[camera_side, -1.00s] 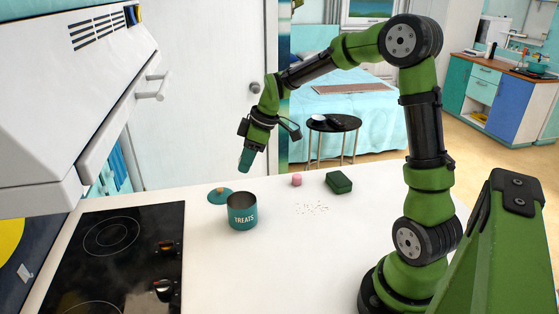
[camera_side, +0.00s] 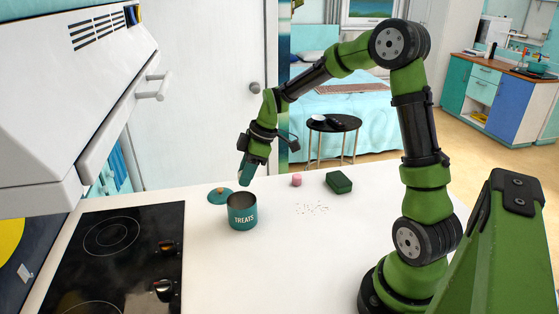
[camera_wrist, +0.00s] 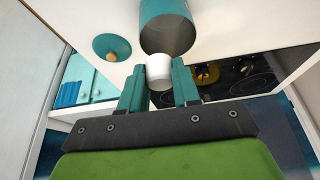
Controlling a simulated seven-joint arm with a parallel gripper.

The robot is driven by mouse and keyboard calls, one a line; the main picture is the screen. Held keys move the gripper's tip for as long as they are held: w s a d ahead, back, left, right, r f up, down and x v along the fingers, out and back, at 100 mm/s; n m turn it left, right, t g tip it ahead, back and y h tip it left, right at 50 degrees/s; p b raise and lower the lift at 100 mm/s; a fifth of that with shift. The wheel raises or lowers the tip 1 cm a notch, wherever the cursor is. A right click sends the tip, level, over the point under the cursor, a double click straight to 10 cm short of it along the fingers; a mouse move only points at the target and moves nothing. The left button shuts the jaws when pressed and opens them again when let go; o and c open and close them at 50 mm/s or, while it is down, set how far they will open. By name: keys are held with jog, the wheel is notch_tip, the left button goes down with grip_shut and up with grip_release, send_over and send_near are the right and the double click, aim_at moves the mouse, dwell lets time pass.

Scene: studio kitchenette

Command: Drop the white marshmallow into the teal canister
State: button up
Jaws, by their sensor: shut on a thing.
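The white marshmallow (camera_wrist: 159,70) is between the teal fingertips of my gripper (camera_wrist: 159,88) in the wrist view. The gripper is shut on it. The teal canister (camera_side: 242,217), marked "TREATS", stands upright and open on the white counter. In the wrist view the canister (camera_wrist: 167,22) lies just beyond the marshmallow, its open mouth partly covered by it. In the side view my gripper (camera_side: 245,178) is above the canister's mouth, apart from it, and tilted. The marshmallow cannot be made out there.
The teal lid (camera_side: 220,195) with a wooden knob lies on the counter behind the canister. A pink marshmallow-like piece (camera_side: 296,180), a dark green box (camera_side: 339,182) and white crumbs (camera_side: 311,208) lie to the right. A black cooktop (camera_side: 113,258) is at left.

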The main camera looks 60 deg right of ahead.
jog(key=o, duration=1.1)
jog(key=shift+c, duration=0.2)
jog(key=v, duration=1.7)
